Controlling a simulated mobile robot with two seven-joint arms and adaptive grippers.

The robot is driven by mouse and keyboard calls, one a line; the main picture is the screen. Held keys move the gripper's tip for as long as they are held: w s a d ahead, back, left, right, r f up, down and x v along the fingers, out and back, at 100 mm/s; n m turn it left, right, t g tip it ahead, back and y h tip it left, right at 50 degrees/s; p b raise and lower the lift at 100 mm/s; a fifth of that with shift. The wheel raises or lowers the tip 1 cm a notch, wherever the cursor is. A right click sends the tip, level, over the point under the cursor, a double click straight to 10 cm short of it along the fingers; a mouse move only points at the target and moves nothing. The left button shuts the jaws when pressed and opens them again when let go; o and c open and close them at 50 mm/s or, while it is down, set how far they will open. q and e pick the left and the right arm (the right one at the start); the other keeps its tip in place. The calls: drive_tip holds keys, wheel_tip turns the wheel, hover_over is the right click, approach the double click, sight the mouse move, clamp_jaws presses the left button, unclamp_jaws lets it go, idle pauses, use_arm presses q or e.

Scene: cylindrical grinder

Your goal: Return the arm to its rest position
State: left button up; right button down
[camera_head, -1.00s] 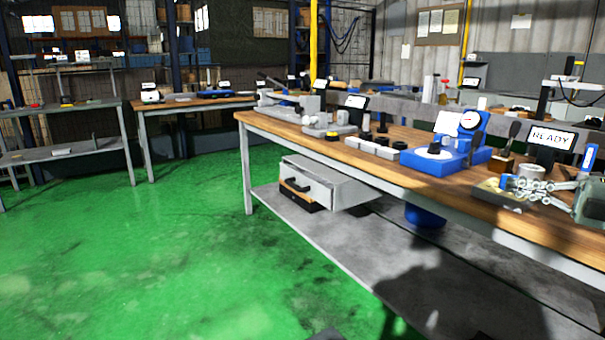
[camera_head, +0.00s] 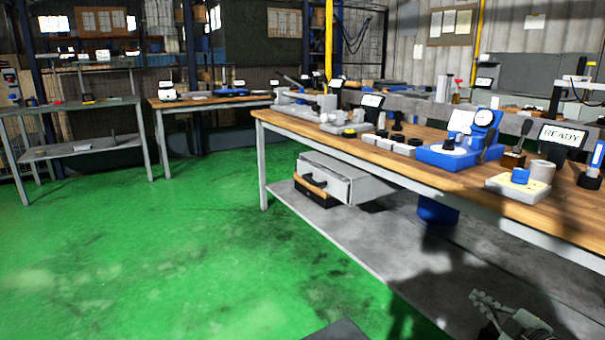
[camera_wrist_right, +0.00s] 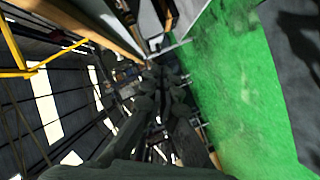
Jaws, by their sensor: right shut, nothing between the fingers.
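My right gripper (camera_head: 492,308) shows at the bottom right of the head view, low in front of the workbench and over its grey lower shelf. It is shut and empty. In the right wrist view its dark fingers (camera_wrist_right: 165,115) fill the middle, with nothing held between them. The wooden-topped workbench (camera_head: 400,162) runs from the middle to the right edge. My left gripper is not in view.
On the bench stand a blue dial gauge stand (camera_head: 462,150), a pale tray with a blue piece (camera_head: 520,177) and a READY display (camera_head: 562,136). A drawer (camera_head: 335,182) hangs below. Green floor (camera_head: 180,260) is open at left.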

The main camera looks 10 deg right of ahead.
drive_tip(key=s+a+f+m+g+h, duration=0.2)
drive_tip(key=s+a+f+m+g, duration=0.3)
drive_tip(key=f, duration=0.6)
drive_tip(key=s+a+f+m+g, duration=0.1)
drive_tip(key=s+a+f+g, duration=0.1)
drive_tip(key=s+a+f, duration=0.2)
drive_tip(key=s+a+f+m+g, duration=0.2)
drive_tip(key=s+a+f+g, duration=0.1)
drive_tip(key=s+a, duration=0.5)
drive_tip(key=s+a+f+m+g, duration=0.1)
drive_tip(key=s+a+f, duration=0.4)
drive_tip(key=s, duration=0.5)
drive_tip(key=shift+a+f+m+g+y, duration=0.35)
drive_tip(key=shift+a+g, duration=0.4)
drive_tip(key=shift+g, duration=0.15)
